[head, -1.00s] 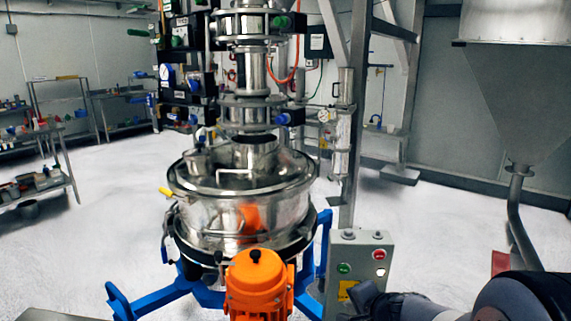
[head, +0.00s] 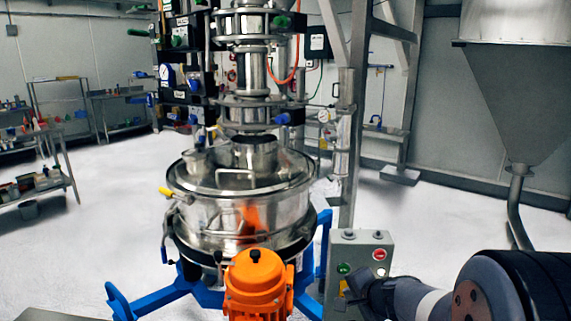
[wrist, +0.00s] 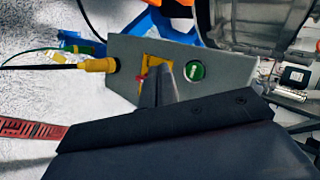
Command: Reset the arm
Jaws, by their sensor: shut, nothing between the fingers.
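My gripper (head: 362,288) is at the lower right of the head view, in front of the grey control box (head: 372,242). Its fingers cover part of the box's lower face. In the wrist view my gripper (wrist: 158,85) is shut and empty, with its fingertips over the yellow label (wrist: 151,60) on the box. The green button (wrist: 194,71) sits just right of the fingertips there. The head view shows the green button (head: 344,268) and a red button (head: 379,254), both uncovered. I cannot tell whether the fingers touch the box.
The steel sifter (head: 240,210) stands left of the box on a blue frame (head: 150,300), with an orange motor (head: 257,285) in front. A grey hopper (head: 515,95) stands at the right. In the wrist view a yellow cable connector (wrist: 98,65) sticks out of the box.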

